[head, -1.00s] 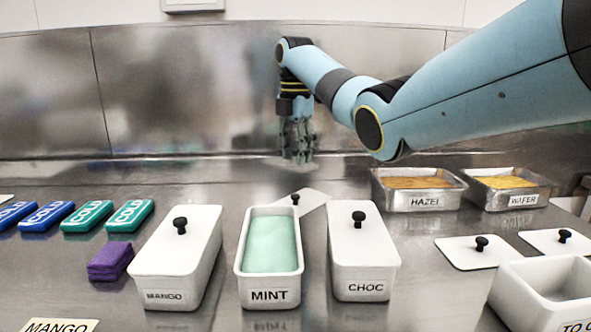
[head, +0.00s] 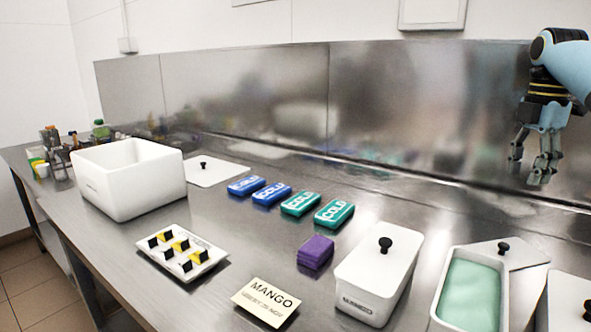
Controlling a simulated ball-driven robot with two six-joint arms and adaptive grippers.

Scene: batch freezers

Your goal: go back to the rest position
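My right gripper (head: 532,160) hangs in the air at the upper right of the head view, in front of the steel back wall. Its fingers point down and look apart, with nothing between them. It is above and behind the open mint tub (head: 470,290), well clear of it. My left gripper is not in view.
The steel counter holds a lidded mango tub (head: 380,270), a purple cloth (head: 315,252), blue and green cold packs (head: 335,213), a mango card (head: 266,302), a small tray with yellow and black pieces (head: 215,258) and a white box (head: 135,200). A lid (head: 525,255) lies behind the mint tub.

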